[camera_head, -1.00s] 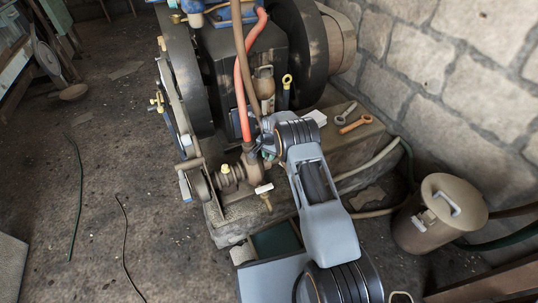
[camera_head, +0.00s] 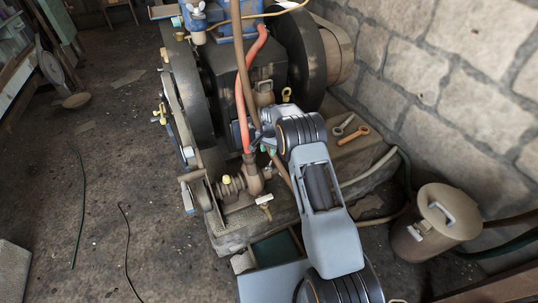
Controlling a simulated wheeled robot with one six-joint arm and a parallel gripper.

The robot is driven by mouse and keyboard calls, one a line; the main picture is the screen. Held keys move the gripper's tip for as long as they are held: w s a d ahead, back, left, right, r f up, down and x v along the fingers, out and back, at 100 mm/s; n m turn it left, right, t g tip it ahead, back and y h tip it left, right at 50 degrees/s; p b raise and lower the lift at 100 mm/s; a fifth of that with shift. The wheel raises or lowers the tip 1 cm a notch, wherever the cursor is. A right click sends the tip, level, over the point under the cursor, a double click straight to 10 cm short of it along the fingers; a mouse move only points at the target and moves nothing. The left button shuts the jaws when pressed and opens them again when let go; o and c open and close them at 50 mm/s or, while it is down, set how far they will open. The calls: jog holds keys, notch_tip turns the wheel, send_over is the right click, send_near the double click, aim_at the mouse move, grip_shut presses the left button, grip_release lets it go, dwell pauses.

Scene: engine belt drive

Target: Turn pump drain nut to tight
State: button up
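The pump (camera_head: 238,186) sits low at the front of the engine, with a yellow cap (camera_head: 227,180) on top. Below its right side hangs a small brass fitting (camera_head: 267,213) with a white tag (camera_head: 264,198). I cannot tell for sure which part is the drain nut or how tight it is. My gripper (camera_head: 256,140) is beside the red hose, above the pump and apart from the brass fitting. Its fingers are small and partly hidden by the hose and pipe, so their opening does not show.
A red hose (camera_head: 243,105) and a brown pipe (camera_head: 238,50) run down close to my gripper. Flywheels (camera_head: 186,90) flank the engine. A lidded can (camera_head: 436,222) stands right. The floor at left is mostly clear.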

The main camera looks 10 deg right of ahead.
jog(key=shift+r+p, duration=0.3)
jog(key=shift+r, duration=1.3)
